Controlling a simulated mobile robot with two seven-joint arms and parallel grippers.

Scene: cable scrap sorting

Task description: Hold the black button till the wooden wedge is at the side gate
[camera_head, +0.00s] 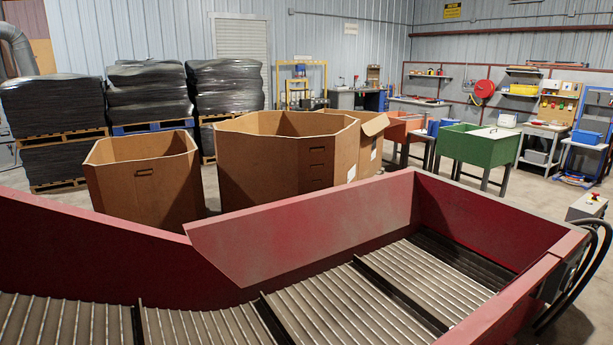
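A red-walled conveyor (300,235) with a ribbed metal belt (400,275) runs across the front. I see no wooden wedge on the visible belt. I cannot tell which part of the wall is the side gate; one red wall panel has a slanted end at centre left. A small grey control box (588,207) stands at the right edge with a red and yellow part on top. I cannot make out a black button on it. Neither of my grippers is in view.
Large cardboard boxes (145,190) stand behind the conveyor. Black stacked bales (150,92) sit on pallets at back left. A green bin (478,146) on legs stands at back right. Black cables (598,265) loop at the conveyor's right end. Open floor lies at right.

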